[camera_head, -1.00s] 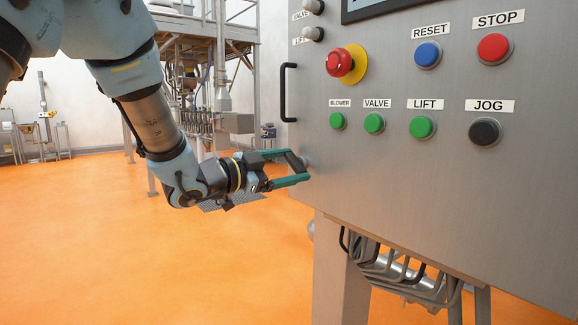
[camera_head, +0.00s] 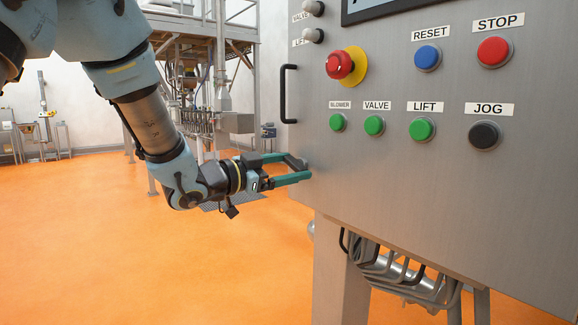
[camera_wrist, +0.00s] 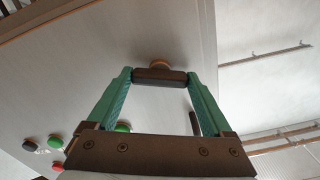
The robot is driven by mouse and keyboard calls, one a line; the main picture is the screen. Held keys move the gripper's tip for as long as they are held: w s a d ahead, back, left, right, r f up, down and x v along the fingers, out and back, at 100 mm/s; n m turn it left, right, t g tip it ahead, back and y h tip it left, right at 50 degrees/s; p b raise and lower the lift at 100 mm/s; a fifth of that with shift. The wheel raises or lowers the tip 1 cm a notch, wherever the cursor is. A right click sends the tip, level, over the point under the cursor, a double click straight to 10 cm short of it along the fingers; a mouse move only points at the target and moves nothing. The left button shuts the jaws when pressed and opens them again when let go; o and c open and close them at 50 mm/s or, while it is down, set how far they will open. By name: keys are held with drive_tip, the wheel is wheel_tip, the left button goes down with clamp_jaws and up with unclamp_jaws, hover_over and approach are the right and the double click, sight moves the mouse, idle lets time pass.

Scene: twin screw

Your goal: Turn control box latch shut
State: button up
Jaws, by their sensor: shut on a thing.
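The control box (camera_head: 400,180) is a grey metal cabinet filling the right of the head view. Its latch (camera_wrist: 160,77), a dark bar on a round brass-coloured base, shows in the wrist view lying crosswise between my fingertips. In the head view the latch is at the box's lower left edge, largely hidden by the fingers. My gripper (camera_head: 304,168) has green fingers and is shut on the latch, one fingertip at each end of the bar; it also shows in the wrist view (camera_wrist: 160,78).
A black handle (camera_head: 289,94) stands out above the latch. Push buttons and a red emergency stop (camera_head: 340,65) sit on the box front. Cables (camera_head: 385,265) hang below it. The orange floor (camera_head: 120,250) is open at left.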

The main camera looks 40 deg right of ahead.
drive_tip(key=shift+n+p, duration=0.75)
drive_tip(key=shift+n, duration=1.35)
drive_tip(key=o, duration=1.1)
drive_tip(key=shift+o, duration=0.2)
drive_tip(key=a+b, duration=0.2)
drive_tip(key=a, duration=0.9)
drive_tip(key=shift+w+b, duration=0.3)
drive_tip(key=shift+b, duration=0.05)
drive_tip(key=shift+d, duration=0.1)
